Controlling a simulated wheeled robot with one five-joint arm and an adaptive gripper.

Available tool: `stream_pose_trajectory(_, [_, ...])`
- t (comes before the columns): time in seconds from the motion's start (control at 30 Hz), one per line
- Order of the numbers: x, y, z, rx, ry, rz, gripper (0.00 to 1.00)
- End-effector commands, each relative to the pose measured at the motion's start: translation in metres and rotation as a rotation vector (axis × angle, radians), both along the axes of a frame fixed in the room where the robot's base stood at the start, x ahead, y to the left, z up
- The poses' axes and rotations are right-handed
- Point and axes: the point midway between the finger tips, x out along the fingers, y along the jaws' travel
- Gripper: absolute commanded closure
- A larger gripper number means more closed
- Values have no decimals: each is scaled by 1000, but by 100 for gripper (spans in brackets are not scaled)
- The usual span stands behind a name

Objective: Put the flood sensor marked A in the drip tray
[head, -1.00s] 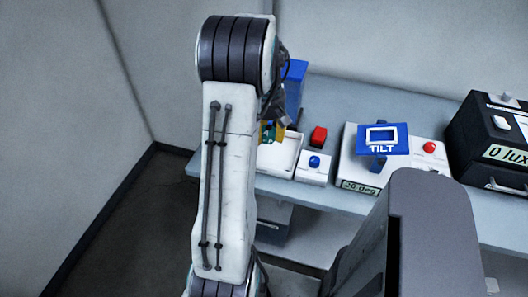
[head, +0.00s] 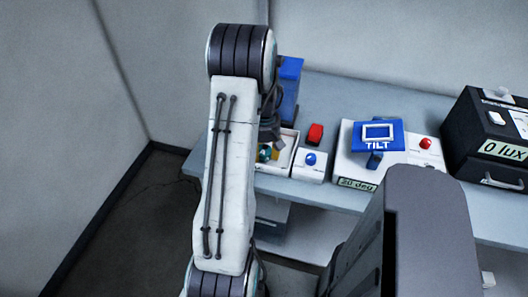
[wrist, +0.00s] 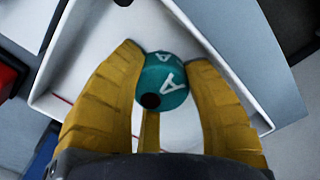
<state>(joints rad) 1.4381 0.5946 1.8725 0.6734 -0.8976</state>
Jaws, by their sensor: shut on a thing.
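The flood sensor marked A (wrist: 172,84) is a teal round body with white letters A and a dark round spot. My gripper (wrist: 165,58) has yellow fingers shut on it from both sides in the wrist view. The drip tray (wrist: 88,45) is a white, low-walled tray around and beneath the sensor in the wrist view. In the head view the drip tray (head: 286,158) is partly hidden by my arm, and the sensor (head: 263,154) shows low at the tray. I cannot tell whether the sensor touches the tray floor.
A blue box (head: 290,85) stands behind the tray. A red block (head: 315,134) and a white box with a blue button (head: 308,166) are to its right. The TILT device (head: 378,135) and a black lux box (head: 490,125) stand further right on the grey bench (head: 335,97).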

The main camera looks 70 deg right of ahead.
Motion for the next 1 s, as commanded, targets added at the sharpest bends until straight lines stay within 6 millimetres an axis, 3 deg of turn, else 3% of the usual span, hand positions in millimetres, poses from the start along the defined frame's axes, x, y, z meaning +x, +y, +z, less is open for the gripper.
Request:
stream_pose_trajectory(0.3, [0,0,-4,-1,0,0,88])
stream_pose_trajectory(0.33, [0,0,-3,-1,0,0,51])
stream_pose_trajectory(0.4, [0,0,-2,-1,0,0,46])
stream_pose_trajectory(0.77, [0,-1,4,-2,0,0,46])
stream_pose_trajectory(1.0, [0,-1,38,-6,-1,0,46])
